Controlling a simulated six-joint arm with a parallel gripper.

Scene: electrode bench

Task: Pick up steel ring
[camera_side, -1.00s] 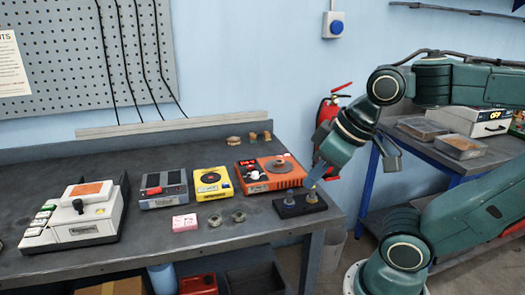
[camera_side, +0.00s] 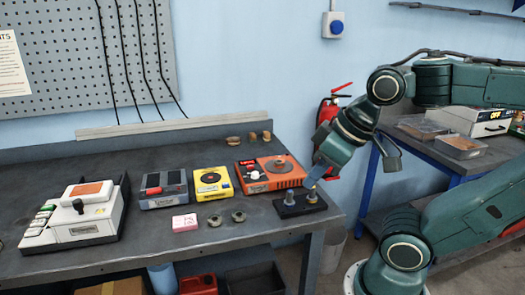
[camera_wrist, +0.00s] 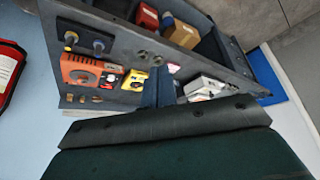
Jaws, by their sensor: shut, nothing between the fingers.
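Two small grey metal ring-like pieces lie on the bench near its front edge, a left one (camera_side: 215,220) and a right one (camera_side: 239,215). I cannot tell which is the steel ring. They also show as two small round pieces in the wrist view, one (camera_wrist: 140,53) beside the other (camera_wrist: 157,60). My gripper (camera_side: 311,182) is shut and empty. It is to the right of the rings and higher, in front of or above the black block with two posts (camera_side: 300,205). Whether it touches the block is unclear.
Behind the rings stand an orange device (camera_side: 268,173), a yellow device (camera_side: 212,184) and a grey device (camera_side: 162,188). A pink block (camera_side: 185,222) lies to their left. A white machine (camera_side: 78,218) stands at far left. The bench front edge is close to the rings.

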